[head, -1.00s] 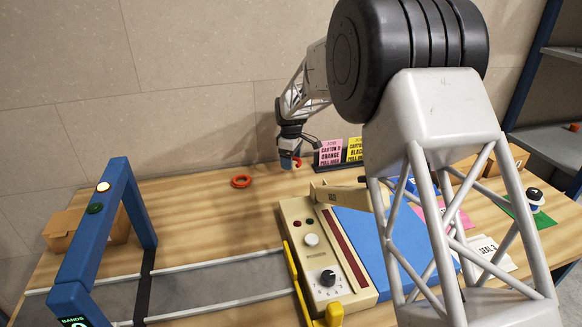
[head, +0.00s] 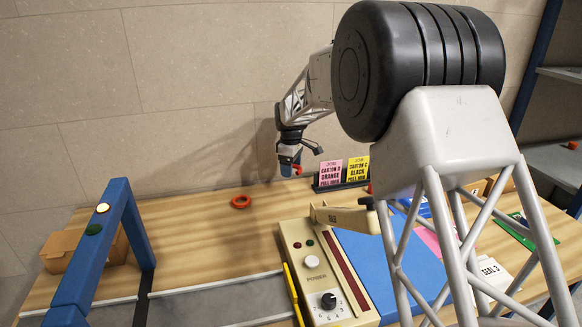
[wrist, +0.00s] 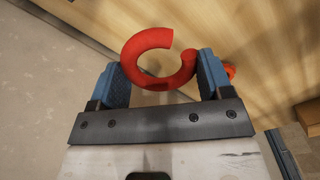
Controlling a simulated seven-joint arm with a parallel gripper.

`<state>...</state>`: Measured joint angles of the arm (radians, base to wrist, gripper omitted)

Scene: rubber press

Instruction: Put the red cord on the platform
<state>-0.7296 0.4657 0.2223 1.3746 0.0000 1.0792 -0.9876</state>
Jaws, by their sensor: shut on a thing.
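My gripper (head: 289,169) is high over the back of the table, near the wall. It is shut on the red cord (wrist: 158,85), a thick C-shaped piece with a gap at its upper right in the wrist view. The cord sits between the two blue fingers; a little of its red (head: 297,168) shows in the head view. An orange-red ring (head: 241,202) lies on the table, left of the gripper. The press with a flat blue surface (head: 365,262) stands at the front right. I cannot tell for certain which surface is the platform.
A cream control box (head: 318,283) with knobs adjoins the blue surface, under a beige sealing arm (head: 338,218). A blue arch (head: 88,245) spans the grey conveyor at left. Carton signs (head: 331,171) stand at the back. The wood around the ring is clear.

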